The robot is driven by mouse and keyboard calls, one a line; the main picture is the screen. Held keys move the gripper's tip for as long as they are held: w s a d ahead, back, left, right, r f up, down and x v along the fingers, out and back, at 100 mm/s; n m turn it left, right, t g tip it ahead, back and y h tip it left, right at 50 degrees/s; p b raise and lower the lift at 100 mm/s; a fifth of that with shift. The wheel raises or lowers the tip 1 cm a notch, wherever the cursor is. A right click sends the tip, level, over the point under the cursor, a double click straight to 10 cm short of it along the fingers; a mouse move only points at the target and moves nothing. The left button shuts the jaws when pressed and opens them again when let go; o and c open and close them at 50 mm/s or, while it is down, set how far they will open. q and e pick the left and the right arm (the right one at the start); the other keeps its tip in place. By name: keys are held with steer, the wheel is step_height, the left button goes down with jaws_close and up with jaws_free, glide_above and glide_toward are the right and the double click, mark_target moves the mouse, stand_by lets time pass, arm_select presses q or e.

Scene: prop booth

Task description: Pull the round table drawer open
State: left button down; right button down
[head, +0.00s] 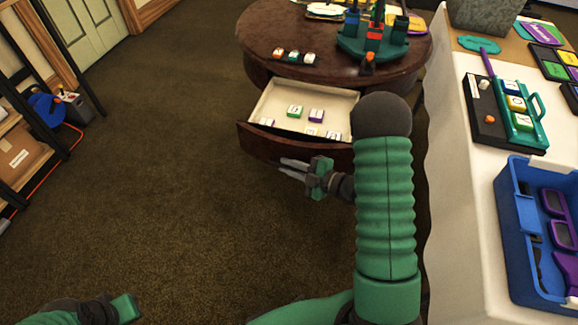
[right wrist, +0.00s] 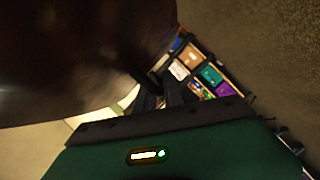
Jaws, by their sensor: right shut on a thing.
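The round dark-wood table (head: 340,62) stands at the top of the head view. Its drawer (head: 262,140) is pulled well out, showing a pale inside with several small lettered blocks. My right gripper (head: 283,168) is at the drawer's front, its fingers pointing left. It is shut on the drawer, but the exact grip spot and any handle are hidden. In the right wrist view, the dark fingers (right wrist: 162,88) lie beside a large dark brown surface, blurred. My left gripper (head: 125,308) is low at the left, far from the table; its jaws are unclear.
A white-covered table (head: 450,190) runs along the right, with a blue crate (head: 515,235) and game boards on it. Small blocks (head: 294,55) and a green stand (head: 372,45) are on the round table. A shelf (head: 30,130) stands at left. The carpet between is clear.

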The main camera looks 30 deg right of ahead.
steer(key=c, duration=1.8)
jaws_free()
steer(key=shift+a, duration=0.15)
steer(key=shift+o, duration=0.2)
steer(key=p+v, duration=0.4)
steer(key=v, duration=1.2)
steer(key=shift+s+d, duration=0.3)
